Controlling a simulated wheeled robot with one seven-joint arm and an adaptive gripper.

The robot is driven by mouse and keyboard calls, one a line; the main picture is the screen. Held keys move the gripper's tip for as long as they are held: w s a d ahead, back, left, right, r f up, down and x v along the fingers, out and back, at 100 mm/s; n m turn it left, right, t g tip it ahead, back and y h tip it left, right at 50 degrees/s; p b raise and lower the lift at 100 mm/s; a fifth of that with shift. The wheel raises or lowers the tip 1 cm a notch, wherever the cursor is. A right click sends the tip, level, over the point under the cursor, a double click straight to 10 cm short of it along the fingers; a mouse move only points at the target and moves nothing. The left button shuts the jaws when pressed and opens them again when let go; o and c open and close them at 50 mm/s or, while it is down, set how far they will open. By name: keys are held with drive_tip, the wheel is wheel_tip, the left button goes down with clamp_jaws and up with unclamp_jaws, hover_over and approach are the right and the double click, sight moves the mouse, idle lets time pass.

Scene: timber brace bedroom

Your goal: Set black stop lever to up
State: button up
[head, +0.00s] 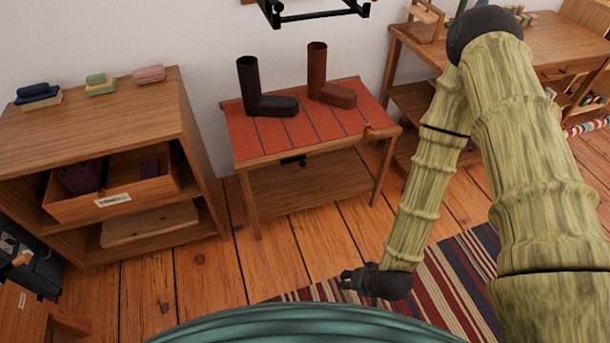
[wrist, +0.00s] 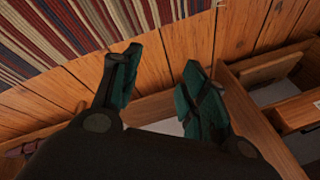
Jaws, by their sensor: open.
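A small black lever-like part (head: 293,160), likely the black stop lever, sits at the front edge of the red-topped table (head: 262,140). It looks roughly level, but it is too small to tell its setting. My gripper (head: 348,280) is low over the floor and rug, in front of the table and well apart from the lever. In the wrist view my gripper (wrist: 160,82) shows two green-padded fingers spread apart with nothing between them. The lever does not show clearly in the wrist view.
Black and brown boots (head: 320,85) stand on the table, with a small wooden piece (head: 382,132) at its right edge. A wooden cabinet (head: 150,100) with an open drawer stands left. A desk (head: 560,50) is at right.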

drive_tip(key=w+a+f+m+t+y+b, duration=0.2)
drive_tip(key=w+a+f+t+b, duration=0.15)
drive_tip(key=w+a+b, duration=0.4)
drive_tip(key=m+t+y+b, duration=0.1)
drive_tip(key=m+t+b, duration=0.85)
drive_tip(key=b, duration=1.25)
approach(303, 166)
drive_tip(key=shift+t, duration=0.3)
drive_tip(key=b+x, duration=0.1)
drive_tip(key=x, duration=0.2)
drive_tip(key=b+x, duration=0.1)
drive_tip(key=x, duration=0.2)
drive_tip(key=b+x, duration=0.1)
drive_tip(key=x, duration=0.2)
drive_tip(key=shift+w+f, duration=0.1)
drive_tip(key=shift+f, duration=0.2)
drive_tip(key=shift+b+x, duration=0.4)
drive_tip(key=shift+x, duration=0.4)
drive_tip(key=shift+r, duration=0.15)
clamp_jaws()
